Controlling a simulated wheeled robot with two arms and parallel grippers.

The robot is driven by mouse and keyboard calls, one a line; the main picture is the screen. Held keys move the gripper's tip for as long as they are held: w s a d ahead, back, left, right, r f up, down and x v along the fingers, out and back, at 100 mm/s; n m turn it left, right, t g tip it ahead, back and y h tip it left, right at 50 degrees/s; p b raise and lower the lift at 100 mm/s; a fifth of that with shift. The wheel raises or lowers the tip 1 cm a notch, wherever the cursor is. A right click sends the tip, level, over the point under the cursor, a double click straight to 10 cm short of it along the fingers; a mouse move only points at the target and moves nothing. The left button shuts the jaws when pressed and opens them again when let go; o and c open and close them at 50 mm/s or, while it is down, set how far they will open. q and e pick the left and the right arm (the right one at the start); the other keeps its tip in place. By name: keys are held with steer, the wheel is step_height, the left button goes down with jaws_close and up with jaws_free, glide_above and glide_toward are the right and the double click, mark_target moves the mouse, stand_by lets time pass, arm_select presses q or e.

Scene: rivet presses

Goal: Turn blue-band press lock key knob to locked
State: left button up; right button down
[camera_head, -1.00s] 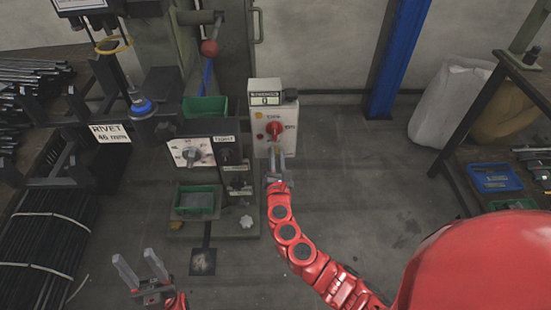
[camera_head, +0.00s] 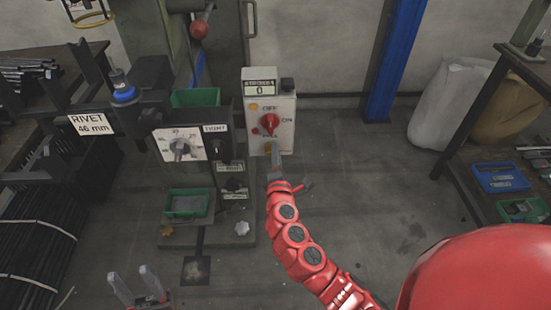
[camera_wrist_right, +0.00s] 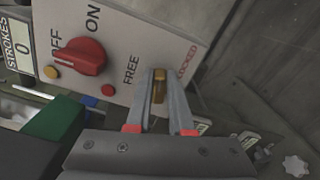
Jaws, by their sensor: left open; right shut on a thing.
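The brass lock key knob (camera_wrist_right: 158,88) is on the lower part of the white control box (camera_head: 287,140), between the printed words FREE and LOCKED. In the right wrist view it stands roughly along the fingers; its exact setting is hard to tell. My right gripper (camera_head: 276,154) is shut on this knob, and its fingers (camera_wrist_right: 165,85) reach the panel. In the head view the fingers partly hide the knob. My left gripper (camera_head: 129,274) is open and empty, low at the left, away from the box. A blue band (camera_head: 126,95) shows on the press part at left.
A red rotary switch (camera_head: 269,122) with OFF and ON marks sits above the knob; it also shows in the right wrist view (camera_wrist_right: 80,57). A dial panel (camera_head: 180,146) and green bins (camera_head: 187,204) stand left of the box. The floor to the right (camera_head: 370,190) is clear.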

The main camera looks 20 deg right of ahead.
steer(key=shift+f+m+b, duration=0.25)
steer(key=shift+m+b, duration=0.7)
steer(key=shift+m, duration=0.55)
steer(key=c, duration=0.8)
jaws_free()
steer(key=shift+s, duration=0.1)
steer(key=p+v, duration=0.1)
steer(key=v, duration=1.6)
steer(key=shift+s+r, duration=0.1)
